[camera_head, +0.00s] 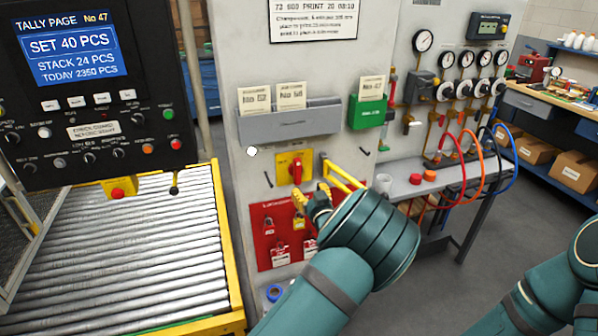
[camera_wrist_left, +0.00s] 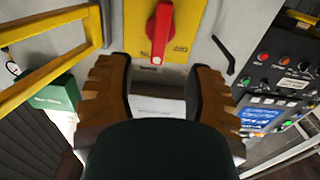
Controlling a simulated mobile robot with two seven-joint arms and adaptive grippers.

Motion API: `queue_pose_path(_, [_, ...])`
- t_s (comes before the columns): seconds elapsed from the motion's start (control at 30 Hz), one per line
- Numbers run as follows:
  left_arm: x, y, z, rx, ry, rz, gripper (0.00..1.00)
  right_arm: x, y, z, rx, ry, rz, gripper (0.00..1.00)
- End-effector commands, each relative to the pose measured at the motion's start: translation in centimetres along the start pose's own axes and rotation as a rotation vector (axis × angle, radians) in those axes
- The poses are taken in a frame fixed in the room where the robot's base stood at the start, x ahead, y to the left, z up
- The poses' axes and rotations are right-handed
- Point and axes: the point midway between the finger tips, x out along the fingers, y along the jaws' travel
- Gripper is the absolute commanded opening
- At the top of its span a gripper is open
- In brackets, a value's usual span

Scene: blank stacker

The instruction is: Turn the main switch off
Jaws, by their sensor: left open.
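The main switch is a red rotary handle (camera_head: 296,171) on a yellow plate (camera_head: 283,161), on the pale cabinet front. In the left wrist view the red handle (camera_wrist_left: 160,32) stands upright in the picture at the top centre, on its yellow plate (camera_wrist_left: 181,38). My left gripper (camera_head: 310,193) is just below and right of the switch in the head view. In the wrist view its brown fingers (camera_wrist_left: 160,75) are spread wide and empty, with the handle beyond their tips, apparently apart from them. My right gripper is out of view; only part of that arm shows.
A yellow guard bar (camera_head: 343,174) stands close right of the switch. A red lockout board (camera_head: 264,240) with padlocks and tags is below. A grey document holder (camera_head: 290,121) is above. The control panel (camera_head: 85,90) and roller conveyor (camera_head: 120,250) are at left.

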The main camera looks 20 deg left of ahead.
Motion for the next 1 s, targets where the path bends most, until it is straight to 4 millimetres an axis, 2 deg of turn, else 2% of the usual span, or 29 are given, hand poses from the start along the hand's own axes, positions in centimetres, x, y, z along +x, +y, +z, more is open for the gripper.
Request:
queue_pose_path(0.03, [1.1,-0.1,0.0,0.0,0.002,-0.003,0.53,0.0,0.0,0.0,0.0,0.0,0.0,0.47])
queue_pose_path(0.3, [6.4,-0.1,0.1,0.001,0.001,-0.002,0.53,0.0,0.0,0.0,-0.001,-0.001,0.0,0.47])
queue_pose_path(0.5, [9.3,-0.1,0.1,0.002,-0.001,-0.001,0.53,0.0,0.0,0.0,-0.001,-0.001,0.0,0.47])
queue_pose_path(0.7, [10.6,-0.1,0.1,0.002,-0.002,-0.001,0.53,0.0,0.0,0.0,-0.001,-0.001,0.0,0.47])
queue_pose_path(1.0, [10.7,-0.1,0.1,0.002,-0.002,0.0,0.53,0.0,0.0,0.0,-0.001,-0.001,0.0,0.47])
